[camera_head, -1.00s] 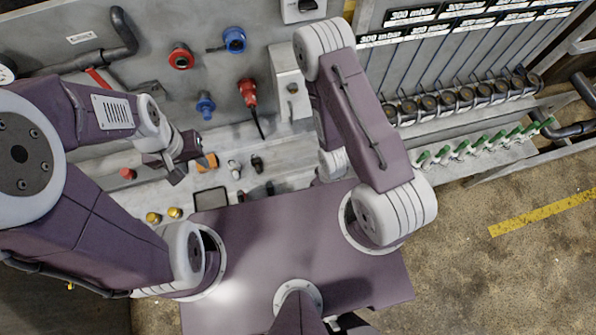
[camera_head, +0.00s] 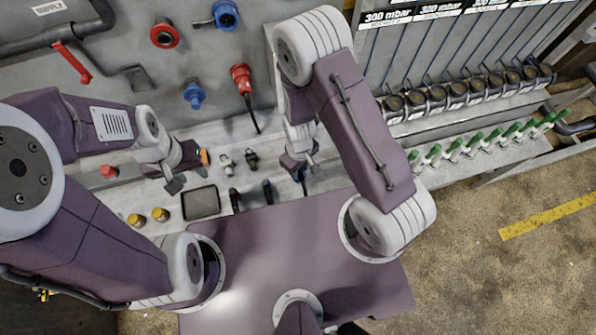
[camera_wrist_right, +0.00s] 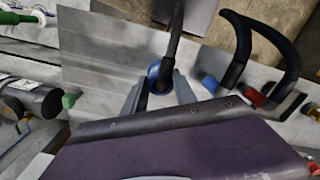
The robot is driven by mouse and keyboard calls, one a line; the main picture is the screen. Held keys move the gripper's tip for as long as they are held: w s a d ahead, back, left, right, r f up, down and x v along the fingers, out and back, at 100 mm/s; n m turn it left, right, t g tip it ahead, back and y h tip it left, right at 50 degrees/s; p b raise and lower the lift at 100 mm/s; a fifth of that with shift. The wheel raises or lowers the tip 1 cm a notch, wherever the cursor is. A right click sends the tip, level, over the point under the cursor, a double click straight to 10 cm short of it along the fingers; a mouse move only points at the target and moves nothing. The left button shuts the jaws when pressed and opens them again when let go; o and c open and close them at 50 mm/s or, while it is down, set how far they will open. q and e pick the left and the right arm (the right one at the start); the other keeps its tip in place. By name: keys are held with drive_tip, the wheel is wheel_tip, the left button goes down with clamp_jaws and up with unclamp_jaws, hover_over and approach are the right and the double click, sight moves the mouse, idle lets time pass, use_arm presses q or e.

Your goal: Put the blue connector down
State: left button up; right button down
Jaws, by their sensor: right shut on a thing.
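My right gripper (camera_head: 302,163) is over the grey ledge. In the right wrist view its two fingers (camera_wrist_right: 160,95) are shut around a blue connector (camera_wrist_right: 154,76), with a black cable running up from it.
The ledge holds a dark tablet-like panel (camera_head: 201,203), yellow knobs (camera_head: 160,214), a red button (camera_head: 108,171) and dark handles (camera_head: 267,191). On the wall are a blue socket (camera_head: 226,15), a red socket (camera_head: 164,33), another blue fitting (camera_head: 194,95) and a red plug (camera_head: 241,78). Green-tipped valves (camera_head: 478,139) stand right.

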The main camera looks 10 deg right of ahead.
drive_tip(key=shift+w+a+f, duration=0.15)
drive_tip(key=shift+w+f, duration=0.1)
drive_tip(key=shift+w, duration=0.1)
wheel_tip(320, 180, down, 5)
drive_tip(key=b, duration=0.4)
drive_tip(key=shift+s+r, duration=0.15)
drive_tip(key=shift+r, duration=0.3)
drive_tip(key=c, duration=1.4)
unclamp_jaws()
drive_tip(key=shift+f, duration=0.15)
drive_tip(key=o, duration=0.4)
